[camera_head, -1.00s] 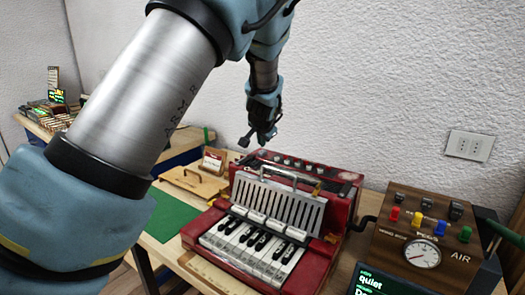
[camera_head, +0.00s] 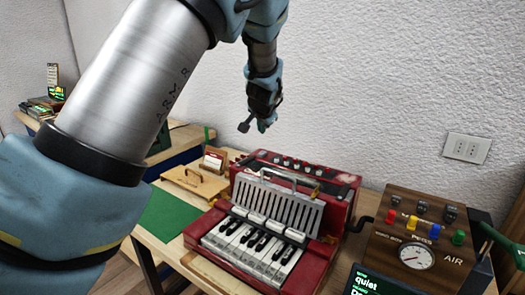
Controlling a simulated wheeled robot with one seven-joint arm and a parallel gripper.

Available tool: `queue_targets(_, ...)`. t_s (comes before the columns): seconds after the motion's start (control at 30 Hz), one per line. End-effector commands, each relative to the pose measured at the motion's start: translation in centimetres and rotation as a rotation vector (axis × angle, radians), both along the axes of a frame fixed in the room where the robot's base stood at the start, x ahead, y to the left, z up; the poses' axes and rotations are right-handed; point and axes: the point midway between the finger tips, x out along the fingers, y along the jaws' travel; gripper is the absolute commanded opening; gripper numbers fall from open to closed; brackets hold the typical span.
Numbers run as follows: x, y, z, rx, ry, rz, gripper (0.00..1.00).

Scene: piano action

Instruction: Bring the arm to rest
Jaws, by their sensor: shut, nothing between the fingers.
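My gripper (camera_head: 257,124) hangs at the end of my blue and silver arm, above the back left of the red piano-action box. It is shut with nothing in it, and apart from everything below. The red box (camera_head: 335,217) stands on the wooden bench with a row of black and white keys (camera_head: 251,250) at its front. A slotted grey panel (camera_head: 280,212) with a handle leans up behind the keys. My upper arm fills the left of the view and hides part of the bench and wall.
A wooden control box (camera_head: 453,244) with coloured pegs and a dial stands at the right. A wooden board with a handle (camera_head: 192,182) and a green mat (camera_head: 172,213) lie left of the red box. A wall socket (camera_head: 467,148) is behind.

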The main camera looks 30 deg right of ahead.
Motion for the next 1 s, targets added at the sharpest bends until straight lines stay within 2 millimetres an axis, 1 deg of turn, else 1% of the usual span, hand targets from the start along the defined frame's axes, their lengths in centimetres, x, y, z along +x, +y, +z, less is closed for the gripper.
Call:
queue_targets(0.33, 0.0, 0.0, -0.1, -0.001, 0.000, 0.001, 0.00)
queue_targets(0.4, 0.2, 0.6, -0.2, -0.001, 0.008, 0.012, 0.00)
queue_targets(0.47, 0.6, 2.0, -0.4, -0.005, 0.027, 0.039, 0.00)
queue_targets(0.57, 1.5, 6.5, -1.3, -0.016, 0.092, 0.129, 0.00)
queue_targets(0.6, 1.7, 9.0, -1.7, -0.023, 0.128, 0.176, 0.00)
queue_targets(0.67, 1.7, 12.9, -2.4, -0.036, 0.188, 0.254, 0.00)
queue_targets(0.7, 1.5, 15.6, -2.9, -0.046, 0.228, 0.307, 0.00)
queue_targets(0.73, 1.2, 17.4, -3.2, -0.053, 0.257, 0.344, 0.00)
queue_targets(0.77, 0.8, 19.3, -3.5, -0.059, 0.286, 0.382, 0.00)
queue_targets(0.8, 0.2, 21.6, -3.8, -0.071, 0.323, 0.431, 0.00)
queue_targets(0.87, -1.1, 24.9, -4.3, -0.085, 0.376, 0.501, 0.00)
queue_targets(0.9, -2.0, 27.0, -4.5, -0.097, 0.409, 0.548, 0.00)
queue_targets(0.97, -3.6, 29.9, -4.8, -0.112, 0.458, 0.614, 0.00)
queue_targets(1.0, -4.8, 31.7, -4.9, -0.122, 0.488, 0.658, 0.00)
